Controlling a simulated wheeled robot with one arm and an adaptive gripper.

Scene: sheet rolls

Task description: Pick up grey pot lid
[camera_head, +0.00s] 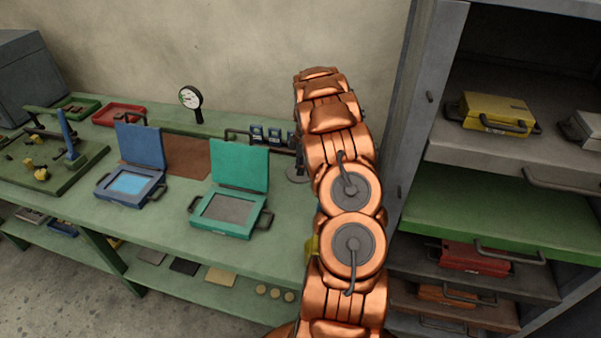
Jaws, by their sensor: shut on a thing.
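I cannot make out a grey pot lid in the head view. A small dark grey round-based thing (298,174) stands on the green bench, partly hidden by my arm; I cannot tell what it is. My copper-coloured arm rises through the middle of the view and bends away at the top. My gripper does not show, and neither does anything it may hold.
The green bench (75,220) holds an open blue case (130,186), an open teal case (228,208), a dial gauge (191,98) and a red tray (119,114). A grey cabinet at right has a yellow case (497,112) and a red case (472,257).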

